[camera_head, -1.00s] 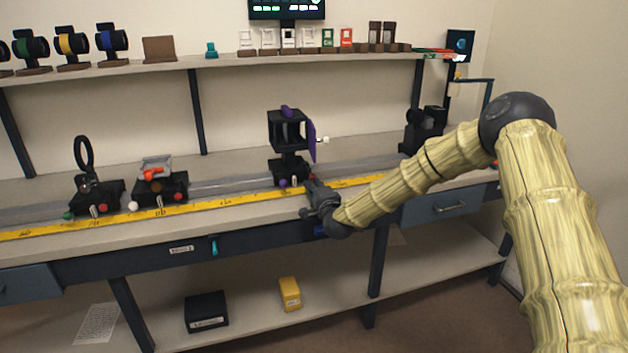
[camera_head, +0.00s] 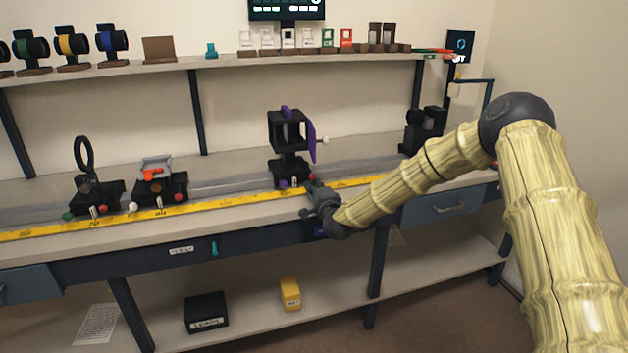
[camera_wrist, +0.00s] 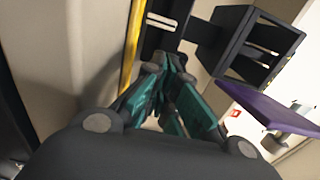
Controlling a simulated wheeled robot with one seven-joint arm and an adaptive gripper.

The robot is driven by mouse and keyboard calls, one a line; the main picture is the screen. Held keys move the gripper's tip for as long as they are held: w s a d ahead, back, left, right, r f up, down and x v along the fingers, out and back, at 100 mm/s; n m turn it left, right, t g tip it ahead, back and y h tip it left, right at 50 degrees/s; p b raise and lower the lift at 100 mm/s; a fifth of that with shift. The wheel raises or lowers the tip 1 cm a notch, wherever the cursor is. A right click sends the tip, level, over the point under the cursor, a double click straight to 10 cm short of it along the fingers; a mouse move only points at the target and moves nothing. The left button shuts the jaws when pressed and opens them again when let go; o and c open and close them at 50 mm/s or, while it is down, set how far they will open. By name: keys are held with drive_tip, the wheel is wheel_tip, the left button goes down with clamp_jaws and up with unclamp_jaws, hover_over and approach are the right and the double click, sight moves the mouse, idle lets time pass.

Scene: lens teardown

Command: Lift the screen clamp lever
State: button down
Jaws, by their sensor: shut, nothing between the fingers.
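A black open frame holder (camera_head: 290,132) with a purple plate (camera_head: 311,142) on its right side stands on a carriage on the bench rail. A small pale lever (camera_head: 295,183) shows at the carriage's front, between a purple knob (camera_head: 283,184) and a red knob. I cannot tell surely that it is the screen clamp lever. My gripper (camera_head: 311,187) is shut and empty, just right of and in front of that carriage. In the wrist view, the teal fingers (camera_wrist: 170,66) point towards the carriage base, with the black frame (camera_wrist: 262,42) and purple plate (camera_wrist: 268,108) to their right. Contact with the lever cannot be made out.
A yellow ruler strip (camera_head: 230,198) runs along the bench front. Two more carriages, one with a ring holder (camera_head: 84,154) and one with an orange part (camera_head: 155,173), stand to the left. A black device (camera_head: 423,130) stands at the right. The rail between has free room.

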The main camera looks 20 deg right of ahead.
sight(313, 175)
drive_tip(key=shift+r, duration=0.15)
drive_tip(key=shift+w+r+p, duration=0.15)
drive_tip(key=shift+r+p, duration=0.3)
drive_tip(key=shift+r, duration=0.65)
drive_tip(key=shift+w+r+p, duration=0.15)
drive_tip(key=shift+r+p, duration=0.25)
drive_tip(key=shift+r, duration=0.65)
drive_tip(key=s+f, duration=0.1)
drive_tip(key=s, duration=0.6)
drive_tip(key=shift+d+f, duration=0.1)
